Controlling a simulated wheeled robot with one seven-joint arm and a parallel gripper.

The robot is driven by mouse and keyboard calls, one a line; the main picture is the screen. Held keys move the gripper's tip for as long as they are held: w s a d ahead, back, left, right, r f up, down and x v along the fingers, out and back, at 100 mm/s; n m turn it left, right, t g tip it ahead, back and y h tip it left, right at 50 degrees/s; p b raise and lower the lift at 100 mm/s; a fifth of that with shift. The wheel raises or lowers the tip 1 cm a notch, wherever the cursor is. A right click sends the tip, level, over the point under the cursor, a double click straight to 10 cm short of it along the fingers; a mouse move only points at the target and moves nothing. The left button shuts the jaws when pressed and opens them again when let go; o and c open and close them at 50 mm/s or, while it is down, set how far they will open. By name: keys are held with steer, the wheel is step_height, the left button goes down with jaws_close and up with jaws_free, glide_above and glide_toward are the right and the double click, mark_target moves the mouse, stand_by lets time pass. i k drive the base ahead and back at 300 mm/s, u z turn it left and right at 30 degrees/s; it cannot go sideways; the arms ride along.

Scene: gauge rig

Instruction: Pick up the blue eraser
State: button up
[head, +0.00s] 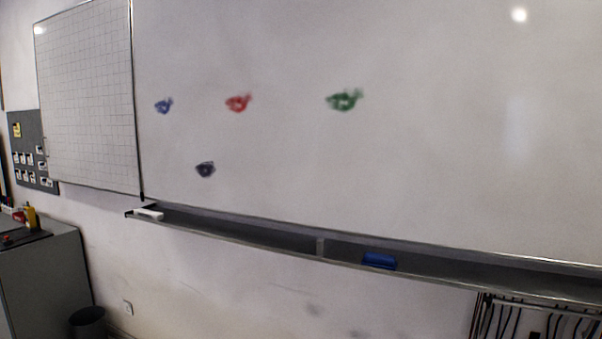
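The blue eraser (380,261) lies on the dark ledge (450,269) that runs along the bottom edge of the whiteboard, right of the picture's middle. It shows as a small blue block, with nothing in front of it. My gripper does not show in the head view, so its place and state are hidden.
The whiteboard (430,170) carries blue, red, green and dark smudges. A white object (149,214) lies at the ledge's left end, and a small grey piece (320,247) stands left of the eraser. A grey cabinet (45,280) and dark bin (88,322) stand lower left. Cables hang lower right.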

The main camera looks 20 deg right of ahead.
mark_target(382, 261)
steer(key=k, duration=0.6)
steer(key=z, duration=0.8)
steer(key=i, duration=0.55)
steer(key=z, duration=0.65)
steer(key=i, duration=0.65)
steer(key=u, duration=0.05)
